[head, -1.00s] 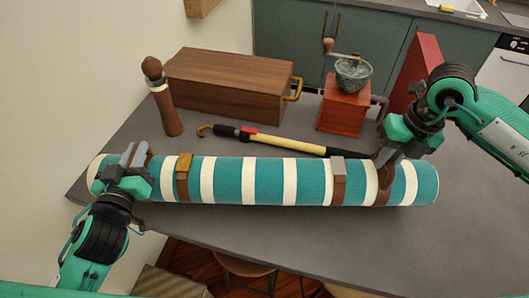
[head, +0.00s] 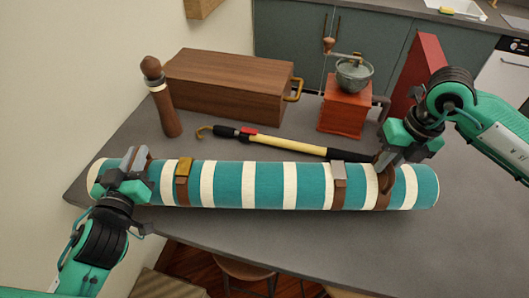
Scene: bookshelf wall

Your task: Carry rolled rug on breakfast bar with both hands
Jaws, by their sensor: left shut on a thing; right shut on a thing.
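The rolled rug (head: 262,185) is a long teal and cream striped roll with brown straps and metal buckles. It lies across the front part of the grey breakfast bar (head: 400,240) in the head view; I cannot tell whether it is slightly lifted. My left gripper (head: 137,165) is shut on the rug near its left end. My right gripper (head: 384,168) is shut on the rug near its right end, by a brown strap. The fingertips are partly hidden against the roll.
Behind the rug stand a wooden pepper mill (head: 161,98), a wooden box (head: 228,84) with a brass handle, a red coffee grinder (head: 345,105) and a red upright panel (head: 416,75). A yellow and black stick with a hook (head: 275,143) lies close behind the rug. Stools (head: 245,270) stand below the front edge.

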